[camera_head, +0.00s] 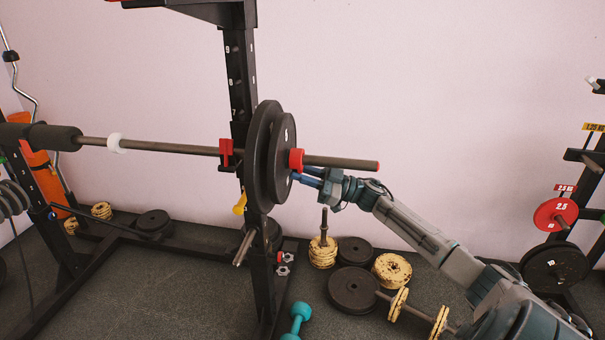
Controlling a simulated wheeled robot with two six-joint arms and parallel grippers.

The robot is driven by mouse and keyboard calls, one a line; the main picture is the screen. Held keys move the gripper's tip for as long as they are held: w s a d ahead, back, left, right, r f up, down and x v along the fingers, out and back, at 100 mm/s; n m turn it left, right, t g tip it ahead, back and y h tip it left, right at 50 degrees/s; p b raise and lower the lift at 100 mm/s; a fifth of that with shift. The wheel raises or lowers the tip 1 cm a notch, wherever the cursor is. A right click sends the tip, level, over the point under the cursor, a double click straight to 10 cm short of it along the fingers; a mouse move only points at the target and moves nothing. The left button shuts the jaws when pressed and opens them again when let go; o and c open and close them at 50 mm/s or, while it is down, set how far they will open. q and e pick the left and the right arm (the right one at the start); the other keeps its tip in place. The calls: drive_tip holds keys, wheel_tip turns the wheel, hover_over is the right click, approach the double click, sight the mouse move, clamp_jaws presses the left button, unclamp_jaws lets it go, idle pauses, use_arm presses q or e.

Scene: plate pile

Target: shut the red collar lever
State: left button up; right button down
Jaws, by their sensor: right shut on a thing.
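The red collar (296,160) sits around the bar (342,162), against the outer face of the black plates (283,160). Its lever is hidden or too small to make out behind the fingers. My right gripper (307,177) is just below and right of the collar, its blue fingers reaching left toward the plate face. It is shut on the collar's lever, as far as the view shows. My left gripper is not in view.
The black rack upright (237,85) stands just left of the plates. Loose black plates (353,290), yellow plates (392,270) and a teal dumbbell (297,318) lie on the floor below. A plate tree with a red plate (556,214) stands at right.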

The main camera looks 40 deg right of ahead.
drive_tip(key=shift+a+r+p, duration=0.1)
drive_tip(key=shift+r+p, duration=0.3)
drive_tip(key=shift+p, duration=0.3)
idle(0.9)
drive_tip(key=c, duration=1.3)
unclamp_jaws()
drive_tip(key=shift+o, duration=0.3)
drive_tip(key=shift+s+a+r, duration=0.15)
drive_tip(key=shift+a, duration=0.05)
drive_tip(key=shift+d+f, duration=0.2)
drive_tip(key=shift+f, duration=0.05)
drive_tip(key=v, duration=1)
drive_tip(key=shift+s+d, duration=0.15)
drive_tip(key=shift+s, duration=0.05)
